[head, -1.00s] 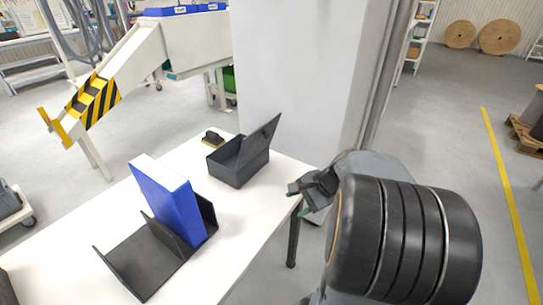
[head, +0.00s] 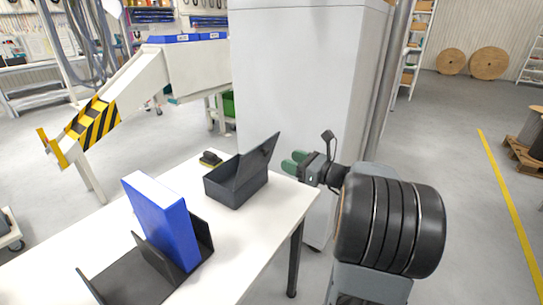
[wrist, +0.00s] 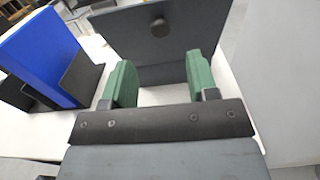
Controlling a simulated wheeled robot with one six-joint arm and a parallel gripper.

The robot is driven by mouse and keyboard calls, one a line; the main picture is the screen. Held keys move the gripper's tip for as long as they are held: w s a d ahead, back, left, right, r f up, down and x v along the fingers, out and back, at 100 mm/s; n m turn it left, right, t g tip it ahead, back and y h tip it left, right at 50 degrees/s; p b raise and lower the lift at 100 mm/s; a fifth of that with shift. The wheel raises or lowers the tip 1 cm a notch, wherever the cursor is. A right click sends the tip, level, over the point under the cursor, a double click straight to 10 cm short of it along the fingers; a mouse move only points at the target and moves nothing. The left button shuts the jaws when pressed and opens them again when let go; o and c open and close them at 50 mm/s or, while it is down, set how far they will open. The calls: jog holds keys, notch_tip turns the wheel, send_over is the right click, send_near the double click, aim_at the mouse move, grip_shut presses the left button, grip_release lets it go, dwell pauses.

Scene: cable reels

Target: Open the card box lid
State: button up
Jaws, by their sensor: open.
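The card box (head: 238,188) is a dark grey box near the back right of the white table. Its lid (head: 258,157) is raised and leans up and back to the right. In the wrist view the lid (wrist: 158,40) stands behind the fingers, with a round dark knob on it. My gripper (head: 292,163) is open, with green fingers, just right of the lid. In the wrist view the gripper (wrist: 160,85) has nothing between its fingers. I cannot tell whether a finger touches the lid.
A blue binder (head: 162,220) stands in a black holder (head: 128,282) on the white table (head: 235,245), left of the box. A small dark and yellow item (head: 210,158) lies behind the box. A grey-white pillar (head: 300,80) rises behind the table.

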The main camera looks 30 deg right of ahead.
aim_at(268, 153)
jog(key=x, duration=0.7)
jog(key=shift+w+a, duration=0.15)
jog(key=shift+w, duration=0.15)
grip_shut()
